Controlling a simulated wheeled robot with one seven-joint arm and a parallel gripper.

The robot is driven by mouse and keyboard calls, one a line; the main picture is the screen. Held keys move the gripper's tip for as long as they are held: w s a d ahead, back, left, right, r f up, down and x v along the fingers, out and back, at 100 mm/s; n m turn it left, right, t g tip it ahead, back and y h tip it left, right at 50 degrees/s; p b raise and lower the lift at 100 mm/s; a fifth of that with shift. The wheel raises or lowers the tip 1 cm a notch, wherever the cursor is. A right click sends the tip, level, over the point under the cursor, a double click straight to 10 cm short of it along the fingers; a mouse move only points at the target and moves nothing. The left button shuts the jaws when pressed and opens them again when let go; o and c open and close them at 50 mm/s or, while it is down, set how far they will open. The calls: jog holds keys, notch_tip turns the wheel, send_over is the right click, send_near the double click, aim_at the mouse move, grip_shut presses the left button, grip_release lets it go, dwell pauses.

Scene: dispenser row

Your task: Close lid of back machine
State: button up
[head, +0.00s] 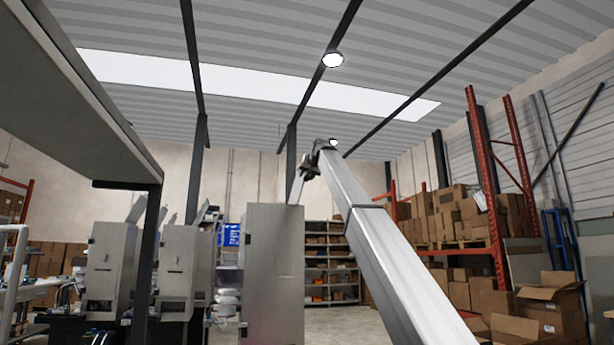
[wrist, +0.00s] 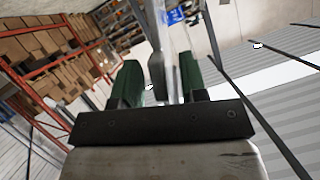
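A tall grey metal machine (head: 275,262) stands in the middle of the head view. A thin pale panel (head: 297,188), apparently its raised lid, rises from its top right edge. My gripper (head: 308,170) is high above, at the panel's upper end. In the wrist view, my gripper (wrist: 163,85) has its two green-padded fingers apart. A grey and clear panel (wrist: 157,65) shows between them, and I cannot tell whether they touch it. Two more grey machines, one at far left (head: 110,262) and one beside it (head: 180,262), have tilted lids raised. Which machine is the back one is unclear.
A dark-edged shelf or platform (head: 80,110) hangs over the left side, with a dark post in front of the machines. Orange racking (head: 490,190) and cardboard boxes (head: 555,310) stand at right. Shelving (head: 330,265) is at the back, with open floor before it.

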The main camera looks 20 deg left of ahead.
grip_shut()
jog(key=shift+s+a, duration=0.1)
jog(key=s+a+f+n+t+h, duration=0.1)
jog(key=s+a+n+t+h, duration=0.25)
jog(key=s+a+n, duration=0.4)
jog(key=s+a+f+n+t+h, duration=0.1)
jog(key=a+f+n+t+h, duration=0.1)
jog(key=a+f+n, duration=0.5)
jog(key=shift+s+a+f+t, duration=0.25)
jog(key=shift+s+f+t, duration=0.2)
jog(key=shift+f, duration=1.2)
